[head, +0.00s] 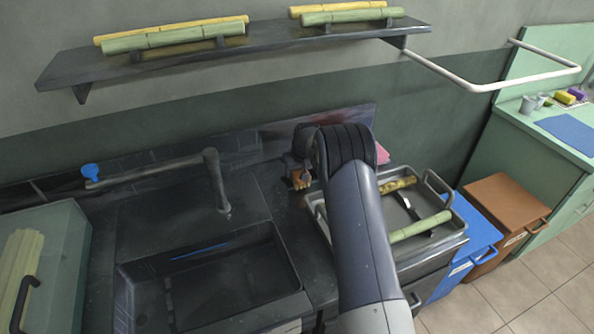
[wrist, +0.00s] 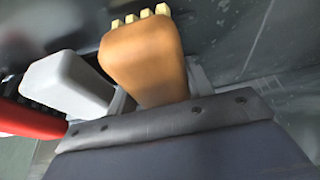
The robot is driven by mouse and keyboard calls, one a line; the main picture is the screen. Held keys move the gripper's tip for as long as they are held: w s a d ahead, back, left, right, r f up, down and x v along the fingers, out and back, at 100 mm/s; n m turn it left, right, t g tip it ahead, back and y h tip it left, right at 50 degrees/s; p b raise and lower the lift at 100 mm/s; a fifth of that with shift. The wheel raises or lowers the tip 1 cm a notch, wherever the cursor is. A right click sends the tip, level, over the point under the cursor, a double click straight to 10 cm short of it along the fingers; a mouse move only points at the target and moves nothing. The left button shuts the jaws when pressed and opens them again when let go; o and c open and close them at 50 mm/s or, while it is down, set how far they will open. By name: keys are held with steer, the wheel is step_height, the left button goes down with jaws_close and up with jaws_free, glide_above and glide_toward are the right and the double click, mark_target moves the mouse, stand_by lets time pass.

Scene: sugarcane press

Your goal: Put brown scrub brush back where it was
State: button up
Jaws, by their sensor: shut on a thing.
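The brown scrub brush (wrist: 145,58) fills the middle of the wrist view, with its pale bristle tufts at the top edge. My gripper (wrist: 158,88) is shut on it; parts of the light grey fingers show at either side of the brush. In the head view the brush (head: 301,180) is a small brown patch just left of my arm, near the counter's back beside the sink. My arm hides most of the gripper there. I cannot tell whether the brush touches the counter.
A light grey block (wrist: 68,83) and a red object (wrist: 28,118) lie close left of the brush. The sink (head: 215,285) and its tap (head: 213,175) are left of my arm. A tray (head: 455,225) with cane pieces is right. A shelf (head: 270,42) hangs above.

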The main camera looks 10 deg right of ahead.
steer(key=o, duration=0.9)
steer(key=shift+o, duration=0.2)
steer(key=shift+r+p, duration=0.4)
steer(key=shift+p, duration=0.15)
steer(key=b+v, duration=0.1)
steer(key=v, duration=1.1)
steer(key=shift+b, duration=0.3)
steer(key=shift+r, duration=0.15)
